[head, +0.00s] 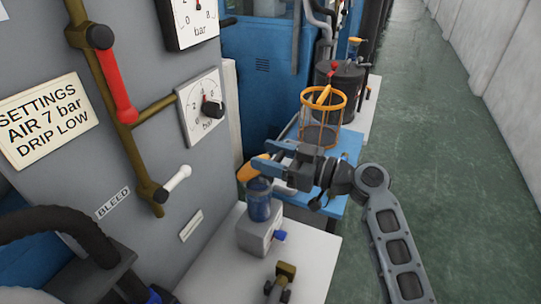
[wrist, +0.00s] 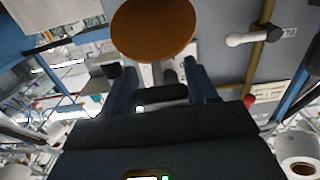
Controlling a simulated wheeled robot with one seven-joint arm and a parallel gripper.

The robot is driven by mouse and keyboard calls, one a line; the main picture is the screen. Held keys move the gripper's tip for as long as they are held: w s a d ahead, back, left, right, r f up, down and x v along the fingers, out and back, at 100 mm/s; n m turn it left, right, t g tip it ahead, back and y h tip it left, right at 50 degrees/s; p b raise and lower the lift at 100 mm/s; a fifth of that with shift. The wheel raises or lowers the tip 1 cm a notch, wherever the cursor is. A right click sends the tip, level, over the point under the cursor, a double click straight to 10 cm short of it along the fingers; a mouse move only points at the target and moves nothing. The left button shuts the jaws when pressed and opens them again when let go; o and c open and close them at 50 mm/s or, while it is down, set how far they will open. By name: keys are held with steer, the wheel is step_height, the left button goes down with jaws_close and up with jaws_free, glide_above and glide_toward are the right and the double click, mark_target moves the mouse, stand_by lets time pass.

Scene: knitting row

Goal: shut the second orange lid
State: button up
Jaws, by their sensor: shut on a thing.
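An orange lid (head: 254,170) stands tilted above a blue see-through bowl (head: 258,204) on a pale grey block (head: 259,236). The bowl is open beneath the lid's raised side. My gripper (head: 276,168) reaches in from the right, its fingertips at the lid's right end. In the wrist view the lid (wrist: 153,28) is a broad orange-brown disc just past the fingers, with a dark bar between them. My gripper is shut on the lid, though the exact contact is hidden.
A grey panel (head: 155,140) with gauges, a red lever (head: 117,85) and a white-tipped lever (head: 176,180) rises at left. An orange wire basket (head: 322,139) stands on a blue table (head: 352,146) behind my gripper. A brass fitting (head: 281,283) sits in front. Green floor is clear at right.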

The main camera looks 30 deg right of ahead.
steer(key=c, duration=0.3)
steer(key=shift+f+b, duration=0.15)
steer(key=shift+b, duration=0.15)
steer(key=b, duration=0.2)
steer(key=f+b, duration=0.1)
steer(key=b, duration=0.1)
steer(key=shift+s+d+f+t+y+b, duration=0.15)
steer(key=shift+s+t+y+b, duration=0.15)
steer(key=shift+t+b, duration=0.1)
steer(key=f+t+y+b, duration=0.1)
steer(key=b, duration=0.8)
steer(key=s+d+f+t+y+b, duration=0.1)
steer(key=f+t+b, duration=0.1)
steer(key=b, duration=0.7)
steer(key=f+t+y+b, duration=0.1)
steer(key=b, duration=0.8)
steer(key=shift+s+d+f+t, duration=0.15)
steer(key=shift+s+f+t, duration=0.15)
steer(key=shift+s, duration=0.1)
steer(key=shift+f+b, duration=0.1)
steer(key=shift+b, duration=0.65)
steer(key=shift+y+b, duration=0.3)
steer(key=shift+b, duration=0.65)
